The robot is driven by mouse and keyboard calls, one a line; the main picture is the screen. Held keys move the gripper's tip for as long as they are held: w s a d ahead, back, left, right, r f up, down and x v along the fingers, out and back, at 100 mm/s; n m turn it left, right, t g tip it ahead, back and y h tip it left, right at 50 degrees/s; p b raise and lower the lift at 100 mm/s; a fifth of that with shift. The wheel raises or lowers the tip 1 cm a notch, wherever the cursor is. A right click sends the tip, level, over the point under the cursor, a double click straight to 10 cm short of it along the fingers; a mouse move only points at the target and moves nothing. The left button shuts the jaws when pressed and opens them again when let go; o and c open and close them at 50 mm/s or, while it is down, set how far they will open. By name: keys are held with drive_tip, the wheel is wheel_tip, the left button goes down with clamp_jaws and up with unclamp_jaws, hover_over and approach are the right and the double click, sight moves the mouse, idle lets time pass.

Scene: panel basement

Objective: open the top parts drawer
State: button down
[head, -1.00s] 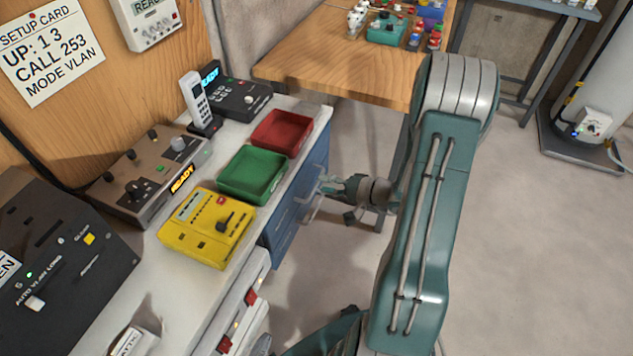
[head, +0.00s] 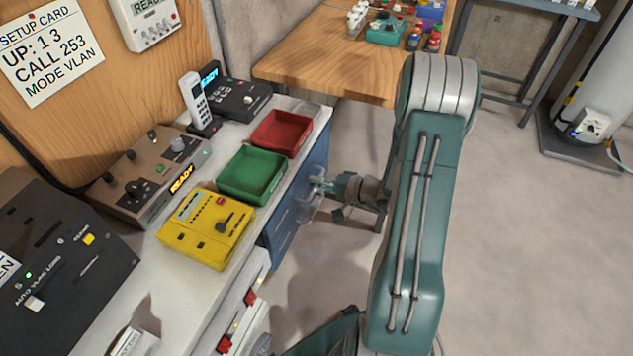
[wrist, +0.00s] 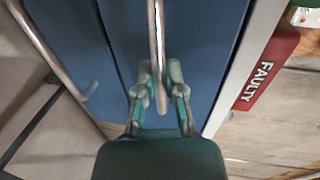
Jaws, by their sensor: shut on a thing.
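The top parts drawer (wrist: 195,60) is a blue front just below the pale worktop edge, which lies to its right in the wrist view. Its metal bar handle (wrist: 157,40) stands out between the two fingers of my gripper (wrist: 159,92). The gripper is shut on this handle. In the head view my gripper (head: 320,187) is at the blue drawer unit (head: 285,222), below the green tray. The drawer front looks flush with the unit; any small gap is too hard to tell. The fingers hide part of the handle.
A lower blue drawer with its own bar handle (wrist: 50,50) is beside it. On the worktop stand a red FAULTY tray (head: 281,133), a green tray (head: 252,175) and a yellow device (head: 206,228). A wooden table (head: 345,55) stands behind.

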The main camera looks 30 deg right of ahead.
drive_tip(key=f+v, duration=0.2)
drive_tip(key=v, duration=1)
drive_tip(key=s+f+v, duration=0.1)
drive_tip(key=f+v, duration=0.2)
drive_tip(key=v, duration=1)
drive_tip(key=shift+s+d+f, duration=0.3)
drive_tip(key=shift+f, duration=0.15)
drive_tip(key=c, duration=0.7)
unclamp_jaws()
drive_tip(key=shift+r, duration=0.1)
drive_tip(key=shift+d, duration=0.1)
drive_tip(key=v, duration=1.2)
